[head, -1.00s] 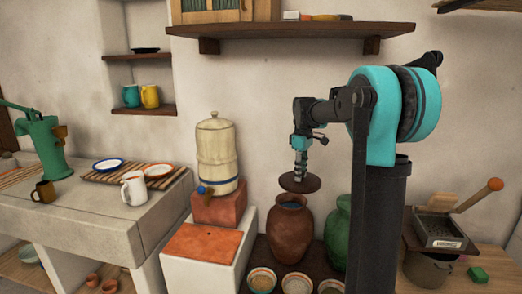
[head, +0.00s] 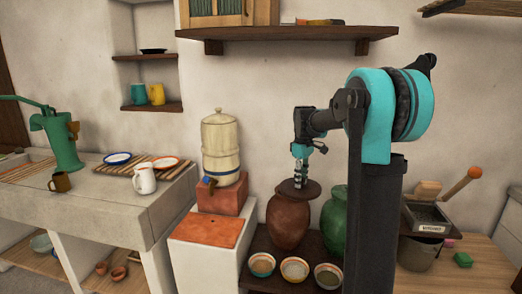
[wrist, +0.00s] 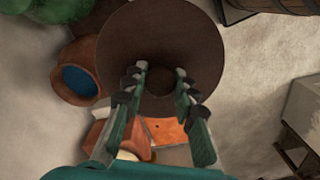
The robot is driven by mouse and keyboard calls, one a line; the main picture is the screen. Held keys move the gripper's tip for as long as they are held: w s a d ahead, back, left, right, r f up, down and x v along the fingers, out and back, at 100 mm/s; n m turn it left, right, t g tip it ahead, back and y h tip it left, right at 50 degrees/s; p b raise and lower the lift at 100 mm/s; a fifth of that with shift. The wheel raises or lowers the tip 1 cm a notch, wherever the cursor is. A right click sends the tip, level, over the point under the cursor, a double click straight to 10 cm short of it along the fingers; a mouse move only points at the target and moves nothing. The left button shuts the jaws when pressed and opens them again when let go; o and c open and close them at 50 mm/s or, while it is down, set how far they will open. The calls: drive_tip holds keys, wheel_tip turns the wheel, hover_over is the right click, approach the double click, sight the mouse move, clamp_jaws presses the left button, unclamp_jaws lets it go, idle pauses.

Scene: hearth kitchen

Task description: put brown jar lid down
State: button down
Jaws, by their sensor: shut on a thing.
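My gripper (head: 299,181) is shut on the brown jar lid (head: 298,190), a dark round disc held roughly level. In the wrist view my fingers (wrist: 160,82) grip the lid's knob, and the lid (wrist: 160,30) fills the upper middle. A reddish-brown jar (head: 288,225) stands on a dark low shelf. In the head view the lid overlaps the jar's mouth. In the wrist view the jar (wrist: 62,73) has its open mouth, blue inside, left of the lid's edge, so the lid is offset from it. The lid's exact height above the jar is unclear.
A green jar (head: 334,222) stands close right of the brown jar. Several small bowls (head: 294,269) sit in front. A cream water filter (head: 220,148) on a terracotta block stands left. A wall shelf (head: 290,34) hangs above. The terracotta top (head: 208,231) has bare room.

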drive_tip(key=s+d+f+m, duration=0.1)
drive_tip(key=f+m, duration=0.4)
drive_tip(key=f, duration=0.8)
drive_tip(key=s+d+f+m, duration=0.2)
drive_tip(key=s+f+m, duration=0.2)
drive_tip(key=f, duration=1)
drive_tip(key=shift+d+f+m, duration=0.15)
drive_tip(key=shift+d+m, duration=0.15)
drive_tip(key=shift+m, duration=0.3)
drive_tip(key=shift+a, duration=0.1)
